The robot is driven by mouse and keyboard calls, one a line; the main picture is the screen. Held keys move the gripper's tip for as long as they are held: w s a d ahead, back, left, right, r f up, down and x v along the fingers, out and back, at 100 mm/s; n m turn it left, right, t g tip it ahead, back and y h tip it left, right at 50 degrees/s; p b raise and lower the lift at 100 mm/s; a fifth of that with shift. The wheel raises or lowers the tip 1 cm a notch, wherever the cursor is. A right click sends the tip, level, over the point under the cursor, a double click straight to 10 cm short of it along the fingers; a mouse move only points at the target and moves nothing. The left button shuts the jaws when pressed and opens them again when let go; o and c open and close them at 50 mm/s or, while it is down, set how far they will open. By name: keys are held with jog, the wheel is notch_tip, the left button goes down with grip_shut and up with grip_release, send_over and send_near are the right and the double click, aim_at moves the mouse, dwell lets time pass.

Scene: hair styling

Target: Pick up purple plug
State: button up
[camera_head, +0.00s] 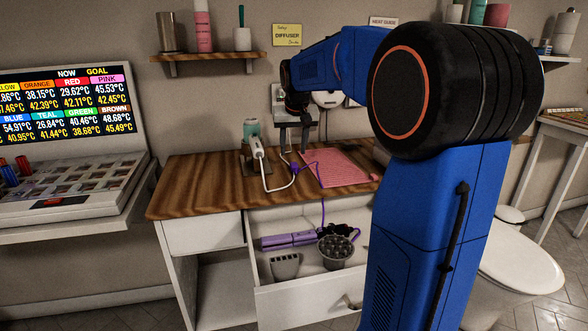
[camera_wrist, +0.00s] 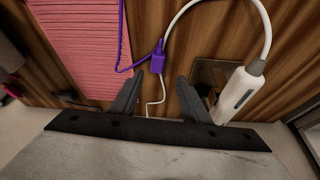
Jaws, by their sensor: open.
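The purple plug (camera_wrist: 157,62) lies on the wooden counter with a purple cord attached and a white cord close by it. It also shows small in the head view (camera_head: 295,168), left of the pink mat. My gripper (camera_wrist: 160,80) is open and empty. In the wrist view the plug appears just beyond the fingertips, between their lines, nearer the left finger. The height gap to the plug is hard to tell.
The pink mat (camera_head: 335,167) lies on the counter. The open drawer (camera_head: 315,291) below holds a purple straightener (camera_head: 288,240) and a dark round attachment (camera_head: 335,250).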

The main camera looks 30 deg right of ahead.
aim_at(294, 164)
jog(key=shift+s+x, duration=0.2)
jog(key=shift+x, duration=1.4)
jog(key=shift+s+x, duration=0.2)
jog(key=shift+x, duration=1.4)
jog(key=shift+d+f, duration=0.1)
jog(key=shift+d, duration=0.05)
grip_shut()
